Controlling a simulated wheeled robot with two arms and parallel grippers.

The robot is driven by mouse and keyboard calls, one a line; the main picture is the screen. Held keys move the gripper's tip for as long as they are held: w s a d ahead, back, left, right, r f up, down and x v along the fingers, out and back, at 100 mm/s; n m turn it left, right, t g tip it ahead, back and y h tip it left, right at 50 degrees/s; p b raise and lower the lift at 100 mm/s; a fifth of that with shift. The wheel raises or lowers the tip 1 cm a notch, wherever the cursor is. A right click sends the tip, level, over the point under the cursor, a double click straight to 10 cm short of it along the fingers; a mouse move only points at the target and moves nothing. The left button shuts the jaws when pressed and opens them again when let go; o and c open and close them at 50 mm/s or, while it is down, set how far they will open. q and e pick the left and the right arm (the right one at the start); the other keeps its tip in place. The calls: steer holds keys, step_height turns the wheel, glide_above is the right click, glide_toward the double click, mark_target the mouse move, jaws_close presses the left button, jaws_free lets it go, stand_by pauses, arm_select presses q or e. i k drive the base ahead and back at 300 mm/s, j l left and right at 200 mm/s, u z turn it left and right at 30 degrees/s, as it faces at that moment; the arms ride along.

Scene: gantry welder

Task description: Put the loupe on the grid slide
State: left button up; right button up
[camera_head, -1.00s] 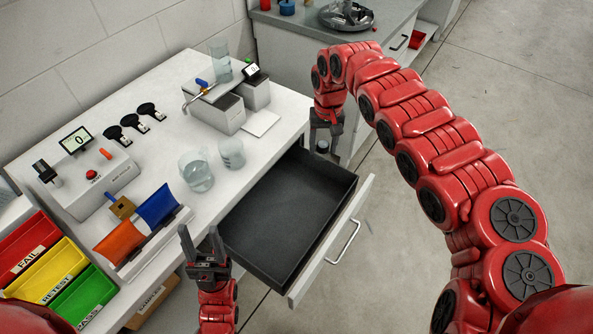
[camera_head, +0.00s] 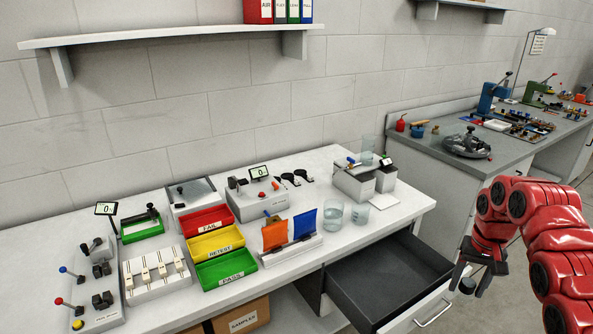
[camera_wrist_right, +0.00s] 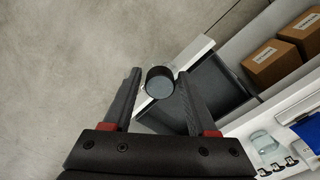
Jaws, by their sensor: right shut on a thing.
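The loupe, a short dark cylinder with a grey-blue round lens (camera_wrist_right: 160,82), is between the fingertips of my right gripper (camera_wrist_right: 158,95) in the wrist view. In the head view my right gripper (camera_head: 471,279) hangs at the right, just beyond the open drawer's front, shut on the loupe (camera_head: 467,286). The loupe is held in the air, clear of the table. I cannot make out the grid slide for certain in either view. My left gripper is outside the head view.
The dark drawer (camera_head: 365,285) stands open below the white table (camera_head: 345,250). Two glass beakers (camera_head: 334,213) stand near its edge, by the blue and orange panels (camera_head: 304,224). FAIL, RETEST and PASS trays (camera_head: 226,268) are in the middle. A grey bench (camera_head: 470,165) stands behind.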

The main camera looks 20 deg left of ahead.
mark_target(188, 185)
steer(key=u, duration=1.8)
